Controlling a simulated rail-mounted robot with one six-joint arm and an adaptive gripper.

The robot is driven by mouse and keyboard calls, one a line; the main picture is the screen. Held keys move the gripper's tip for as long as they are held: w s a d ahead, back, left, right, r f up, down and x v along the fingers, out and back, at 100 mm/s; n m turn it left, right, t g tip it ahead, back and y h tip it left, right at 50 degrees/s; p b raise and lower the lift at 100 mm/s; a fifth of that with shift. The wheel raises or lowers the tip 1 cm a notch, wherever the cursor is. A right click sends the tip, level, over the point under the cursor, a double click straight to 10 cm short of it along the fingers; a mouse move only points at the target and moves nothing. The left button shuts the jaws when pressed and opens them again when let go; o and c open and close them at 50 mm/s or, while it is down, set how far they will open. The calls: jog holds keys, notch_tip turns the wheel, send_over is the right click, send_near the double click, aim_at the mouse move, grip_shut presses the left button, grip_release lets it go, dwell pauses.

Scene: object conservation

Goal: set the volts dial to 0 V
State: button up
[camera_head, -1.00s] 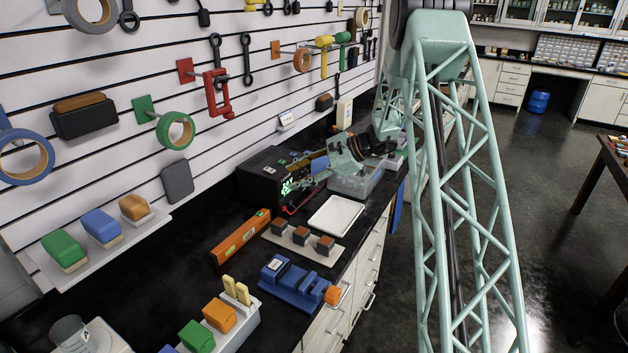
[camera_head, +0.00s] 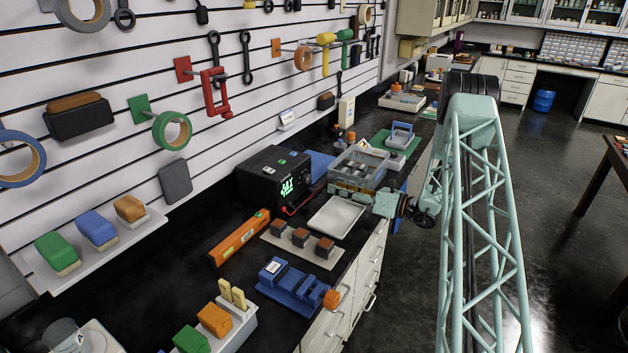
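A black power supply box (camera_head: 262,178) stands on the bench against the slat wall. Its front face has a lit green display (camera_head: 298,185), with digits too small to read. The volts dial cannot be made out on the front. My gripper (camera_head: 334,188) lies to the right of the box, pointing left towards its front, apart from it. It is in front of the clear bin and above the far end of the white tray. Its fingers are too small to tell whether they are open.
A clear bin (camera_head: 358,166) stands behind my gripper. Red leads (camera_head: 304,201) lie by the box.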

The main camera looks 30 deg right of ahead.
aim_at(309, 178)
jog(key=shift+s+d+f+m+t, duration=0.15)
jog(key=shift+d+m, duration=0.1)
jog(key=shift+d, duration=0.15)
jog(key=shift+s+d+f+m+t, duration=0.15)
jog(key=shift+d+m, duration=0.1)
jog(key=shift+d, duration=0.15)
jog(key=shift+w, duration=0.1)
jog(key=shift+a, duration=0.1)
jog(key=shift+x, duration=6.85)
jog(key=shift+w, duration=0.1)
jog(key=c, duration=0.9)
